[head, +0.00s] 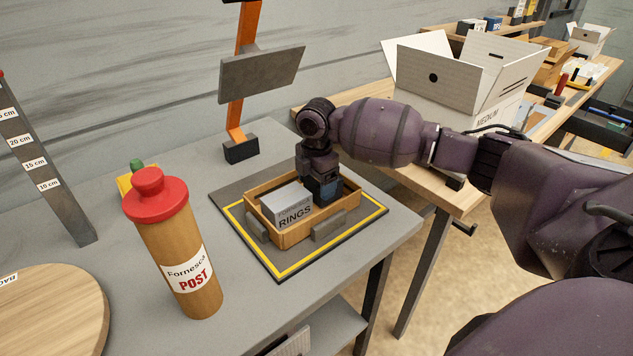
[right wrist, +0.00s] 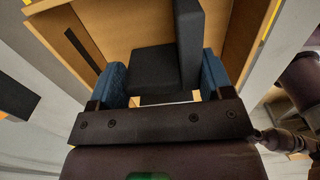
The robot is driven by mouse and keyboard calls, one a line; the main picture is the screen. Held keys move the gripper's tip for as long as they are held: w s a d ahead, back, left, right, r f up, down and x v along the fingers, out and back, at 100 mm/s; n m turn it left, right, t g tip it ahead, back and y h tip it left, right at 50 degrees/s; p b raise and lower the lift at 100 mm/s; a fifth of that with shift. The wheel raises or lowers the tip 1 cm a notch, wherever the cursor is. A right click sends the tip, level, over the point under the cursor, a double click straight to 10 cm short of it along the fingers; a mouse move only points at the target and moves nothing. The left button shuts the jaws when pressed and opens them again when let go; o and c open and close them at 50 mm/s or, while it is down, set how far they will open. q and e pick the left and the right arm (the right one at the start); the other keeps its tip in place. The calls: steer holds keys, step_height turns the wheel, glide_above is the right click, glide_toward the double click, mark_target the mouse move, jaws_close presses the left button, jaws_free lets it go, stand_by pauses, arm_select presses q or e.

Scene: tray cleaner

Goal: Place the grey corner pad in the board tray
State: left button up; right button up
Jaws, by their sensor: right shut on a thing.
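The board tray (head: 276,240) is a shallow wooden tray with low walls, lying on a dark mat with a yellow border. My right gripper (head: 322,190) reaches down inside the tray, at its back right part. In the right wrist view, the blue fingers of the right gripper (right wrist: 160,80) are shut on the grey corner pad (right wrist: 187,45), a dark L-shaped block. The pad is inside the tray's walls, close to a wooden wall; I cannot tell whether it touches the floor. In the head view the gripper hides the pad. My left gripper is not in view.
A pale box marked RINGS (head: 292,203) sits in the tray beside my gripper. Grey blocks (head: 328,226) stand against the tray's outer walls. A red-capped bottle (head: 172,245) and an orange stand (head: 240,140) are nearby. An open carton (head: 450,80) is on the wooden bench behind.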

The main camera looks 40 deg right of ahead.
steer(key=shift+f, duration=0.1)
steer(key=o, duration=0.9)
step_height(320, 180, up, 12)
steer(key=p, duration=0.1)
steer(key=shift+p, duration=0.4)
